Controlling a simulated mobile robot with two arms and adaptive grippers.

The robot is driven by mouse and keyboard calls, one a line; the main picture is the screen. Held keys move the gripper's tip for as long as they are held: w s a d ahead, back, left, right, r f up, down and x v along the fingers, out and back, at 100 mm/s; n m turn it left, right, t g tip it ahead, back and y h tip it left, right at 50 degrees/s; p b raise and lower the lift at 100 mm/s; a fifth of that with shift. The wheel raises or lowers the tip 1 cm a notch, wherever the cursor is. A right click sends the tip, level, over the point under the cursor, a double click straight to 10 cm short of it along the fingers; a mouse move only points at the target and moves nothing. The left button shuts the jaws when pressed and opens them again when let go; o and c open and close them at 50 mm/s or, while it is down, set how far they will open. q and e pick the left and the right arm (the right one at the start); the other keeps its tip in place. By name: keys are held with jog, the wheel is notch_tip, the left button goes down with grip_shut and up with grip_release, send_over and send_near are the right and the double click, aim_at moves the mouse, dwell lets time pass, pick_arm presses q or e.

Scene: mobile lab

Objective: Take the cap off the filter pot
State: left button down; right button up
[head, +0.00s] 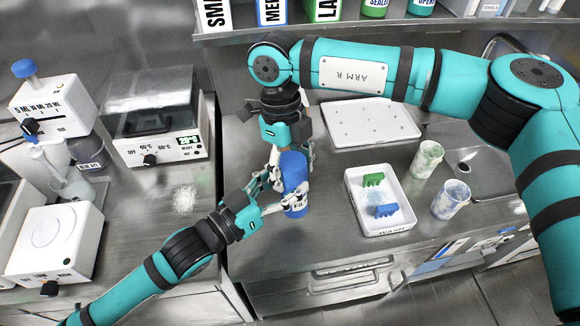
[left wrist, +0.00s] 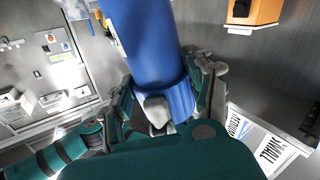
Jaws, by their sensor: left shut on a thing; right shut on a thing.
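In the left wrist view the blue cylinder (left wrist: 152,45) runs between the left fingers, and a ribbed blue part (left wrist: 181,98) sits at the fingers.
A white tray (head: 352,208) with green and blue pieces lies to the right. Two mottled cups (head: 451,199) stand beyond it, near the sink. A white perforated board (head: 370,124) lies behind. A lidded heater (head: 155,147) and a pile of white powder (head: 184,199) are left.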

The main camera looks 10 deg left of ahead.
jog(key=shift+s+a, duration=0.25)
jog(key=shift+a, duration=0.05)
jog(key=o, duration=1.3)
jog(key=shift+w+d, duration=0.1)
jog(key=shift+d, duration=0.1)
